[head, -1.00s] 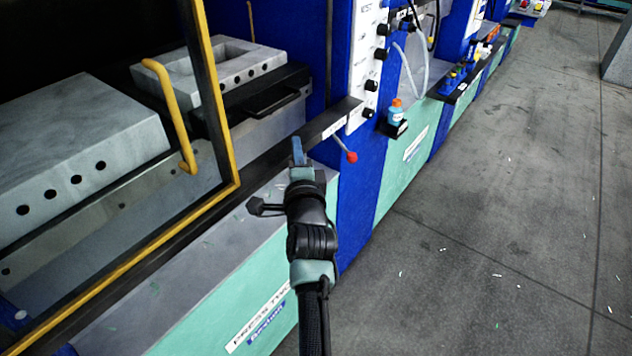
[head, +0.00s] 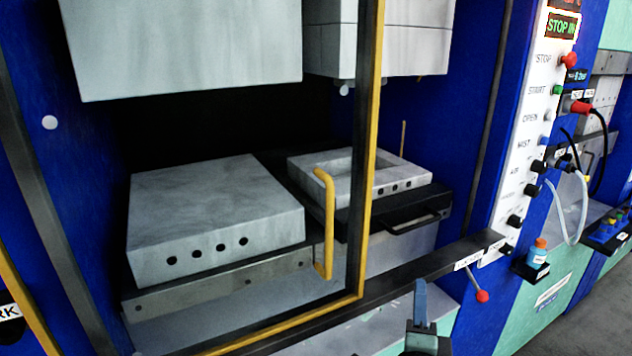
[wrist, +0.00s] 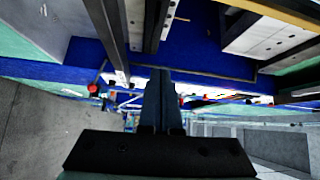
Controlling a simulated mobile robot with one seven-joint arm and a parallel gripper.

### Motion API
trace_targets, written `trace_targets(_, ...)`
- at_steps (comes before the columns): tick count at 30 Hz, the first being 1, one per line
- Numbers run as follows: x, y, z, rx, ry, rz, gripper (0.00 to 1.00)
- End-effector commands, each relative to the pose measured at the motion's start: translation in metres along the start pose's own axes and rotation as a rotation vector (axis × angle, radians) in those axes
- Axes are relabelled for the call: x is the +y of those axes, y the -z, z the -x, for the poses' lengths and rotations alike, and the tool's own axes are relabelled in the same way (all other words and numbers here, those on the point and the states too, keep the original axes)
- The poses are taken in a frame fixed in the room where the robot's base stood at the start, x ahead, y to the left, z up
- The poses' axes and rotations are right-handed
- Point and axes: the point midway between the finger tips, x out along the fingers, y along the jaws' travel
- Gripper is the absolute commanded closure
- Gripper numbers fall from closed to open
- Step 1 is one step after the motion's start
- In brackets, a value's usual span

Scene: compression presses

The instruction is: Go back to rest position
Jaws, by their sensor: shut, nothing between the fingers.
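My gripper (head: 421,300) shows at the bottom of the head view, pointing up, in front of the press's lower front ledge. It also shows in the wrist view (wrist: 162,85), where its two fingers are together with nothing between them. The press (head: 362,200) stands before me with its yellow-edged guard frame. A red-knobbed lever (head: 481,296) is to the right of my gripper and apart from it. Most of my arm is out of the head view.
Inside the press are a large grey block (head: 215,205) and a smaller recessed mould (head: 340,175). A white control panel (head: 520,130) stands to the right. A blue bottle with an orange cap (head: 537,252) sits on a small shelf beside it. Bare floor (head: 610,310) shows at lower right.

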Motion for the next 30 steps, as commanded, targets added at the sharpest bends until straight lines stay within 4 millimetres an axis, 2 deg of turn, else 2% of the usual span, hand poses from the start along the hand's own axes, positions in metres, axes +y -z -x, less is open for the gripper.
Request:
trace_targets(1, -0.03, -0.009, -0.001, -0.013, 0.048, 0.056, 1.0)
trace_targets(2, -0.048, -0.015, 0.0, -0.02, 0.076, 0.101, 1.0)
trace_targets(4, -0.096, -0.03, 0.005, -0.032, 0.156, 0.224, 1.0)
trace_targets(6, -0.148, -0.045, 0.017, -0.032, 0.245, 0.36, 1.0)
trace_targets(8, -0.192, -0.056, 0.03, -0.02, 0.323, 0.476, 1.0)
trace_targets(9, -0.22, -0.063, 0.042, -0.006, 0.376, 0.554, 1.0)
trace_targets(12, -0.286, -0.077, 0.077, 0.049, 0.508, 0.747, 1.0)
trace_targets(15, -0.342, -0.087, 0.119, 0.129, 0.63, 0.923, 1.0)
trace_targets(18, -0.382, -0.092, 0.159, 0.217, 0.724, 1.066, 1.0)
trace_targets(22, -0.411, -0.095, 0.194, 0.308, 0.795, 1.186, 1.0)
trace_targets(25, -0.42, -0.096, 0.207, 0.342, 0.818, 1.23, 1.0)
trace_targets(30, -0.421, -0.096, 0.21, 0.351, 0.823, 1.242, 1.0)
